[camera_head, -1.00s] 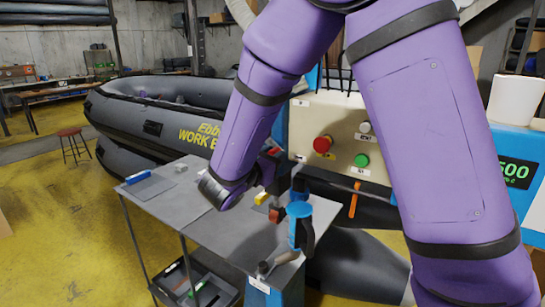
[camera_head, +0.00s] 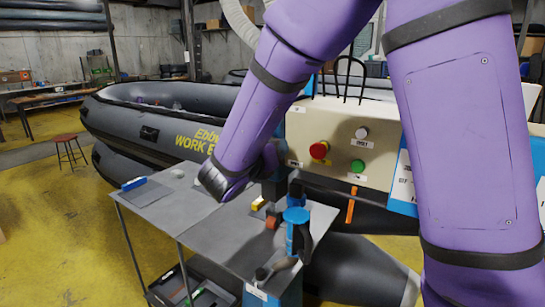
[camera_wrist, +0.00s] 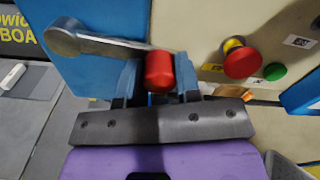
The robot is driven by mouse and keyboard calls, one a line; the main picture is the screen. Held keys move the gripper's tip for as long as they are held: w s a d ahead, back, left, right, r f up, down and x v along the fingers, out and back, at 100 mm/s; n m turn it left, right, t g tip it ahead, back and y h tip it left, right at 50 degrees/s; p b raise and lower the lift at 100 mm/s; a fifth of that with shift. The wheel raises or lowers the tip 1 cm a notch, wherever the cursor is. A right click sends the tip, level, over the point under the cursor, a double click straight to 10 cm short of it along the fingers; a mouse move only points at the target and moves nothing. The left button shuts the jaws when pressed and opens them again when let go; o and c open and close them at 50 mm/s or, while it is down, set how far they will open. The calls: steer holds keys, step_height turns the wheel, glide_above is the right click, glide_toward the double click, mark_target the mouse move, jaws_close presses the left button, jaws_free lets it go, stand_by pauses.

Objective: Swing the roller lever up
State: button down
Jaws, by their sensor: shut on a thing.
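The roller lever (camera_wrist: 108,46) shows in the wrist view as a grey metal arm. It runs from a round hub (camera_wrist: 63,37) at the upper left to a red knob (camera_wrist: 159,71) on the right, against a blue panel. My gripper (camera_wrist: 158,80) has its fingers on either side of the red knob and is shut on it. The lever slopes slightly down from hub to knob in this view. In the head view my gripper (camera_head: 270,183) is beside the machine's front, largely behind my purple wrist, and the lever cannot be made out there.
The beige control panel (camera_head: 343,142) carries a red button (camera_head: 319,150) and a green button (camera_head: 358,166) to the right. A grey table (camera_head: 185,222) with small items and a blue-topped tool (camera_head: 297,230) lies below. Grey inflatable boats (camera_head: 165,115) stand behind.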

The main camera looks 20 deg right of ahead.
step_height(320, 180, up, 4)
steer(key=n, duration=0.4)
steer(key=shift+w+a+f, duration=0.1)
steer(key=shift+f, duration=0.1)
steer(key=shift+w+a+r+n, duration=0.15)
steer(key=shift+r+n, duration=0.3)
steer(key=shift+n, duration=0.3)
steer(key=shift+w+a+r+n, duration=0.1)
steer(key=shift+w+r+n, duration=0.1)
steer(key=shift+r+n, duration=0.4)
steer(key=shift+w+a+r+n, duration=0.15)
steer(key=shift+r+n, duration=0.15)
steer(key=shift+n, duration=0.55)
steer(key=c, duration=0.8)
jaws_free()
steer(key=shift+a, duration=0.1)
steer(key=v, duration=1)
steer(key=shift+s+a, duration=0.2)
steer(key=shift+a, duration=0.05)
